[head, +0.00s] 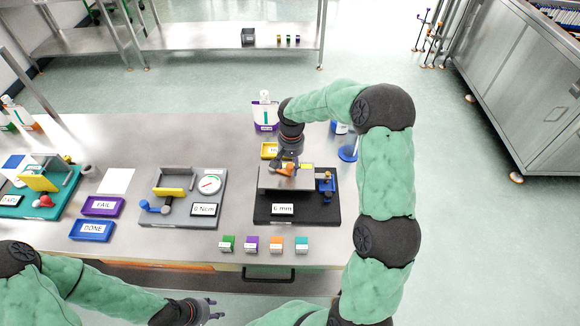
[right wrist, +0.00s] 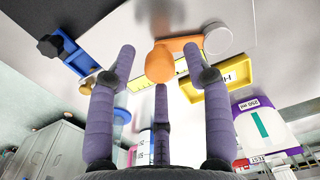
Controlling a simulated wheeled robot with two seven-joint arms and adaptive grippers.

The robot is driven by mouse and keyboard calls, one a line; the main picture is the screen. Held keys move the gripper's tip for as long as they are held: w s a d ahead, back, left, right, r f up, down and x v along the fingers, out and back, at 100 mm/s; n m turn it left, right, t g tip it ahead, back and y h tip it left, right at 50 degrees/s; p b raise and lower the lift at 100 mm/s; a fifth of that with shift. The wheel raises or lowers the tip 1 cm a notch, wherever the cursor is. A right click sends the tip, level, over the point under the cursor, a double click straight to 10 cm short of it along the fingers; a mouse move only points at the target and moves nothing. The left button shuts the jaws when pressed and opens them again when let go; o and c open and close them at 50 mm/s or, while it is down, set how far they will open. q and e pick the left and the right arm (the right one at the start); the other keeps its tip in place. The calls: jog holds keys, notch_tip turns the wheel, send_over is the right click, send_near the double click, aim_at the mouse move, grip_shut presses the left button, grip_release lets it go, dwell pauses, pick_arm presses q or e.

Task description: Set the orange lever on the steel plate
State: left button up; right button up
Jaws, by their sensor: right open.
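The orange lever (head: 284,169) is on the steel plate (head: 279,183), which sits over a black base labelled 6 mm at the right of the bench. In the right wrist view the lever's rounded orange knob (right wrist: 160,63) and arm show, the arm leading to a pale round piece. My right gripper (head: 288,163) is open, its purple fingers (right wrist: 160,85) spread around the knob; I cannot tell whether they touch it. Part of the lever is hidden by the gripper in the head view. My left gripper (head: 217,309) is open and empty in front of the bench.
A blue clamp-like part (head: 326,184) is at the plate's right, and a yellow tray (head: 269,150) behind it. A grey fixture with a dial (head: 209,184) stands to the left. Several small coloured blocks (head: 251,244) line the front edge. A purple-labelled bottle (head: 265,113) stands behind.

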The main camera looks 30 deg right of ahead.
jog(key=shift+f, duration=0.5)
